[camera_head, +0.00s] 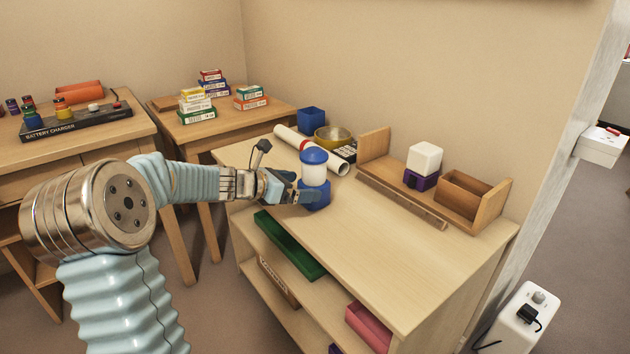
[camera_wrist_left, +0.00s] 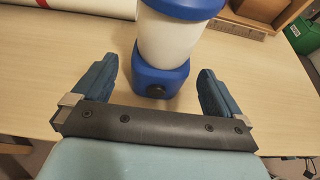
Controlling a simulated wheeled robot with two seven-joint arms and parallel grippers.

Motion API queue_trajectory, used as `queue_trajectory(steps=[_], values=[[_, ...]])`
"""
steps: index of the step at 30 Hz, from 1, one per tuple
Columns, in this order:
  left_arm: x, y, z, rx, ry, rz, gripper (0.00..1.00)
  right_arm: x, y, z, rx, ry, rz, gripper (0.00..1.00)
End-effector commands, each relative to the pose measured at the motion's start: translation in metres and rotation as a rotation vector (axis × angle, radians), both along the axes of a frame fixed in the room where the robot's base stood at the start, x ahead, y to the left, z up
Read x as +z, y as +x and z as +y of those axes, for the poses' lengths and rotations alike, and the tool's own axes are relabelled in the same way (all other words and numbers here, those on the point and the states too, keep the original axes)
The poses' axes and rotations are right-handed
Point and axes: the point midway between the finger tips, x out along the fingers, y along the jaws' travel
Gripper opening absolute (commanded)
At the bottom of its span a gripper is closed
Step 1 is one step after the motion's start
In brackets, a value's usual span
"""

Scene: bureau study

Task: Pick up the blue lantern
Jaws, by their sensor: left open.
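The blue lantern (camera_head: 314,178) stands upright near the left edge of the wooden desk top. It has a blue cap, a white body and a blue base with a dark knob. My left gripper (camera_head: 302,194) is at its base, coming in from the left. In the left wrist view the lantern (camera_wrist_left: 165,45) stands just ahead, between the lines of the two fingers of my left gripper (camera_wrist_left: 160,90). The fingers are open, with a gap on each side of the base. My right gripper is not in view.
The desk's front right is clear.

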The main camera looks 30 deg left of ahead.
Motion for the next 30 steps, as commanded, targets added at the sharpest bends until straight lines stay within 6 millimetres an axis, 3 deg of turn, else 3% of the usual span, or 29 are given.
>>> queue_trajectory(steps=[10, 19, 30], values=[[-0.021, 0.039, -0.018, -0.002, 0.001, 0.001, 1.0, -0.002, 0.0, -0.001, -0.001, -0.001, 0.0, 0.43], [-0.023, 0.044, -0.02, 0.0, 0.001, 0.001, 1.0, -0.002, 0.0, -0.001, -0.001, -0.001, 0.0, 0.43], [-0.023, 0.044, -0.02, 0.0, 0.001, 0.001, 0.43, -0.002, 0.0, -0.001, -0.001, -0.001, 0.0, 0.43]])
